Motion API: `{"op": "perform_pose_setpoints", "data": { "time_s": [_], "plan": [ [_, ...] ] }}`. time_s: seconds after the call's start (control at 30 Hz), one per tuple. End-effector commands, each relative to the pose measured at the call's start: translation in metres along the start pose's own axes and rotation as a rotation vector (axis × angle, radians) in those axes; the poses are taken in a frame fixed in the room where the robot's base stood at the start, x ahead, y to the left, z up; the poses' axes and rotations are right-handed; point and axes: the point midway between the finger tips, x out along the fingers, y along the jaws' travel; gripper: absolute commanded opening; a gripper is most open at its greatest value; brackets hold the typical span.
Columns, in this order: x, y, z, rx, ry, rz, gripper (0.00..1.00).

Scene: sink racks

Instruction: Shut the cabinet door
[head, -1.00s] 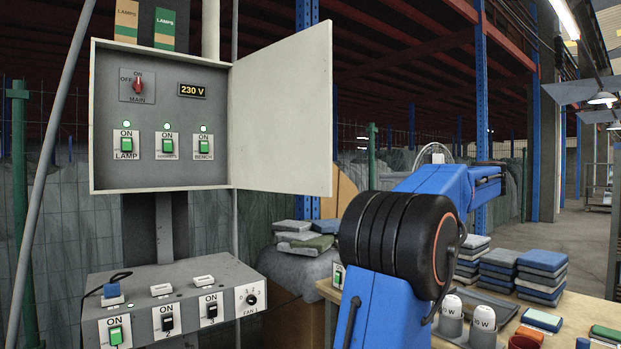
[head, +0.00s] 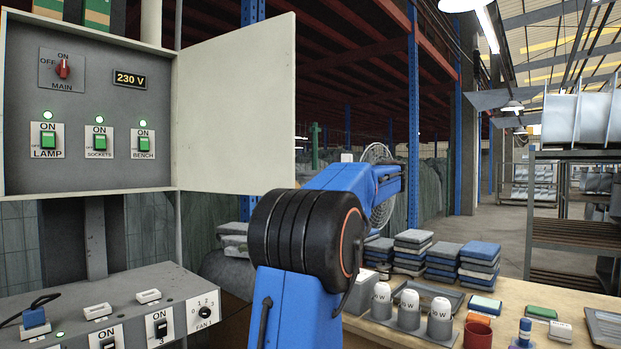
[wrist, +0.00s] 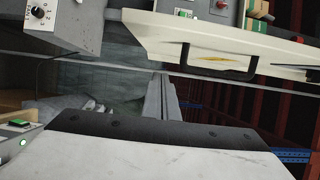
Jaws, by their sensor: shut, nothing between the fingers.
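The cabinet door (head: 238,105) is a pale panel hinged on the right side of the grey switch cabinet (head: 20,190). It stands wide open in the head view, with its plain inner face towards me. The wrist view shows the door (wrist: 150,30) at a steep slant near the top, with a dark handle (wrist: 215,64) and a yellow mark on its outer face. My gripper (wrist: 160,130) shows as a pale body with a dark bolted edge along the bottom of the wrist view. It is shut and empty, apart from the door. The head view does not show its fingertips clearly.
A grey console (head: 130,300) with switches and a fan knob sits below the cabinet. A wire fan (head: 381,200) stands behind my arm.

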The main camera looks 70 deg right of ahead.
Motion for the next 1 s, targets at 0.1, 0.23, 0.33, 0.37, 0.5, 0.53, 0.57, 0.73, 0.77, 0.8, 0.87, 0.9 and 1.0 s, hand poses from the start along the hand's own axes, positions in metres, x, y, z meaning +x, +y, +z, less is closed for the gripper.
{"op": "perform_pose_setpoints", "data": {
  "time_s": [0.1,0.23,0.33,0.37,0.5,0.53,0.57,0.73,0.77,0.8,0.87,0.9,1.0],
  "plan": [
    [0.023,0.0,0.001,0.0,-0.004,0.0,0.0],
    [0.045,0.0,0.001,0.0,-0.003,0.0,0.0],
    [0.054,-0.001,0.009,-0.001,0.0,0.0,0.0],
    [0.054,-0.001,0.013,-0.001,0.0,0.0,0.0],
    [0.058,0.0,0.027,0.0,0.0,0.0,0.0],
    [0.058,0.0,0.029,0.0,0.0,0.0,0.0],
    [0.059,-0.001,0.032,0.0,0.0,0.0,0.0],
    [0.06,0.0,0.038,0.001,0.0,0.0,0.0],
    [0.06,0.0,0.038,0.001,0.001,0.0,0.0],
    [0.06,0.0,0.039,0.001,0.001,0.0,0.0],
    [0.06,0.0,0.039,0.001,0.001,0.0,0.0],
    [0.06,0.0,0.039,0.001,0.001,0.0,0.0],
    [0.06,0.0,0.039,0.001,0.001,0.0,0.0]
  ]
}}
